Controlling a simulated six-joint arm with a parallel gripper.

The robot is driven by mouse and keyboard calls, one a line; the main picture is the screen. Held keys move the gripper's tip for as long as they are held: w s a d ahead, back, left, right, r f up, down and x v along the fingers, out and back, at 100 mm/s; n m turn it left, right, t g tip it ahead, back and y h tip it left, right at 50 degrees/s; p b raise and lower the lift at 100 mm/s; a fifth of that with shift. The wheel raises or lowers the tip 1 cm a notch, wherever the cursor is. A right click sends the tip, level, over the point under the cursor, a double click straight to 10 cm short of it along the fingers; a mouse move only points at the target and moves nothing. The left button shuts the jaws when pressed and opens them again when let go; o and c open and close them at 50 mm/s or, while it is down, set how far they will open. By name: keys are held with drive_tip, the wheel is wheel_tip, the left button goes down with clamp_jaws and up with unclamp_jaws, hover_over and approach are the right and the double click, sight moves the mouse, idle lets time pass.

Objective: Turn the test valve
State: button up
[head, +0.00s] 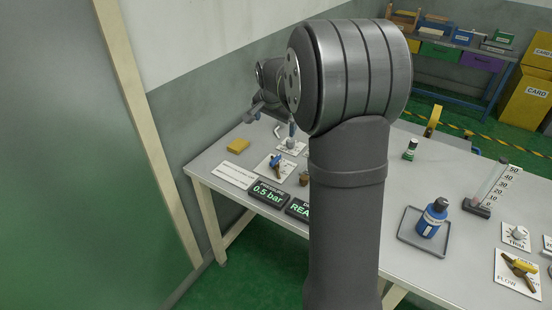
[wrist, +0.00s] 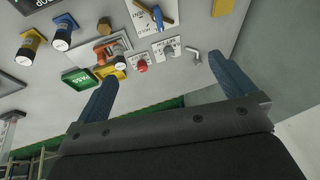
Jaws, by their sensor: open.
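My gripper (wrist: 163,70) is open in the wrist view, with its two blue fingers wide apart and nothing between them. A blue-handled lever valve (wrist: 157,17) sits on a white labelled plate near the top of the wrist view; it also shows in the head view (head: 276,161). A small grey knob (wrist: 168,49) on another white plate lies nearer the gap between the fingers; it also shows in the head view (head: 291,144). The fingers appear clear of both.
A red button (wrist: 142,66), a green display (wrist: 80,80) and a grey hook-shaped piece (wrist: 195,57) are close by. A yellow block (head: 238,146), a pressure display reading 0.5 bar (head: 268,193) and a blue bottle (head: 433,218) stand on the table. My arm hides the table's middle.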

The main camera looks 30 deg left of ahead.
drive_tip(key=shift+v, duration=0.8)
